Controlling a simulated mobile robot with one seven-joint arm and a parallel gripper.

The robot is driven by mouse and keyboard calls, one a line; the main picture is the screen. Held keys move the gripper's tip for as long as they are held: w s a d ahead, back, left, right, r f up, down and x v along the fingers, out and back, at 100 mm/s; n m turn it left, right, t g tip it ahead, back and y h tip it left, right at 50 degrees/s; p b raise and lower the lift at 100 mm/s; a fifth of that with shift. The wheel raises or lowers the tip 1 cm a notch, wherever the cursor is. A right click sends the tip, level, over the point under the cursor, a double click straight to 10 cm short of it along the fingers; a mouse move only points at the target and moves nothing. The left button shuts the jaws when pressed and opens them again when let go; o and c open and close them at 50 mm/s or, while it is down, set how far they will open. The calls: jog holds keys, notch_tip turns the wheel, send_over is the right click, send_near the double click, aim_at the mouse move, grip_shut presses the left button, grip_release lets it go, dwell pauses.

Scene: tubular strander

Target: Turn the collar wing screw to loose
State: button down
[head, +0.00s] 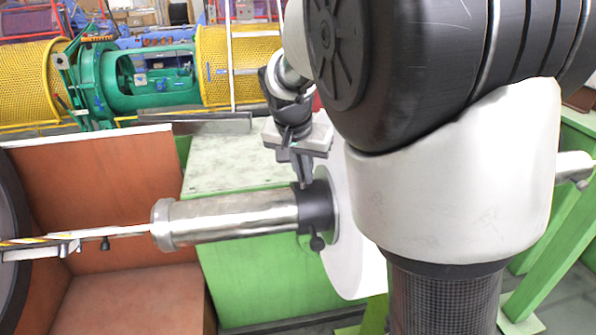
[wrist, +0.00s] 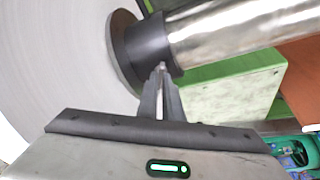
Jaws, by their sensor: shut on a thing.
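A dark collar (head: 316,207) sits around the right end of a shiny metal shaft (head: 235,217), against a pale round disc. It also shows in the wrist view (wrist: 146,50). My gripper (head: 303,183) points down at the top of the collar from above. In the wrist view my gripper (wrist: 161,82) has its fingers close together at the collar's edge, shut on a small light piece, which I take to be the collar wing screw (wrist: 161,67). The fingers hide most of it, so its angle cannot be told. A dark knob (head: 317,243) sticks out below the collar.
The pale disc (head: 345,265) stands close on the right of the collar. A green box-like frame (head: 235,165) lies behind and below the shaft. A brown panel (head: 100,190) and a thin rod (head: 115,232) are at the left. Yellow mesh guards (head: 228,62) stand far back.

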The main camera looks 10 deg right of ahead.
jog(key=shift+n+y+b, duration=0.35)
jog(key=shift+n+y, duration=0.05)
jog(key=shift+n, duration=0.5)
jog(key=c, duration=1.9)
grip_release()
jog(key=v, duration=1.7)
jog(key=shift+s+r+p, duration=0.2)
jog(key=shift+s+p, duration=0.05)
jog(key=shift+p, duration=0.1)
jog(key=shift+o, duration=0.2)
